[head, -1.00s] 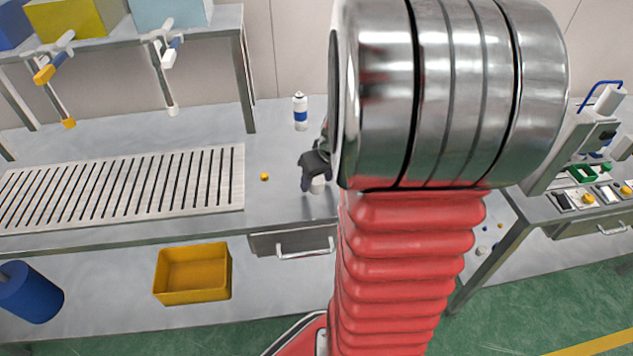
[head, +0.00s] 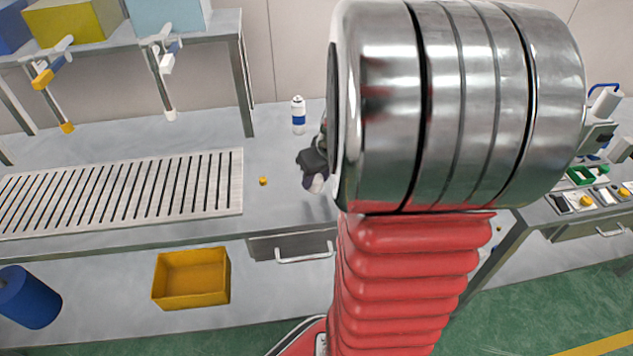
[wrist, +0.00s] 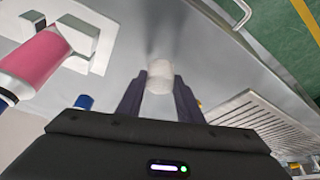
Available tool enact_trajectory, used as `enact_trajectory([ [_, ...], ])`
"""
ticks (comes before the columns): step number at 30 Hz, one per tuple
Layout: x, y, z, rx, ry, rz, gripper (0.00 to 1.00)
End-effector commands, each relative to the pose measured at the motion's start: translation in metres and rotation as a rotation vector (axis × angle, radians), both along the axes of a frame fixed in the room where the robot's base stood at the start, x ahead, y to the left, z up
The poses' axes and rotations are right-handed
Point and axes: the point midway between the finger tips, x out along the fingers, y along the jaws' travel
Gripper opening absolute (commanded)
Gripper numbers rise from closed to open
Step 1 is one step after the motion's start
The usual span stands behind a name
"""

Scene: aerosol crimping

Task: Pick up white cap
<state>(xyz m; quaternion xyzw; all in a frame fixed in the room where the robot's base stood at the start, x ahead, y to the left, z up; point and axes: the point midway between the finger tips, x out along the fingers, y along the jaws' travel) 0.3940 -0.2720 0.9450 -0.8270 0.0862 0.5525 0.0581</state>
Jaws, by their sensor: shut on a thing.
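The white cap (wrist: 160,76) is between the two dark fingers of my gripper (wrist: 159,92) in the wrist view, with the grey bench surface behind it. My gripper is shut on the cap. In the head view my gripper (head: 314,172) is over the bench near its front edge, partly hidden behind my arm. The white cap (head: 316,184) shows as a small pale shape at the fingertips. I cannot tell whether it still touches the bench.
A white can with a blue band (head: 298,115) stands behind my gripper. A small yellow cap (head: 263,181) lies to the left, beside the slotted tray (head: 222,205). A yellow bin (head: 191,279) is below. A pink cylinder (wrist: 45,62) shows in the wrist view.

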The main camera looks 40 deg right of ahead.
Motion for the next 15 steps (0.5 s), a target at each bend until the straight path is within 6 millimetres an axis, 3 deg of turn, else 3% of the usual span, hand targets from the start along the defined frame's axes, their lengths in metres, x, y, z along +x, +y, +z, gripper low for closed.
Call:
enact_trajectory([
  [9, 0.001, -0.001, 0.057, -0.004, -0.003, 0.001, 0.13],
  [15, 0.001, 0.000, 0.078, -0.002, -0.002, 0.001, 0.13],
])
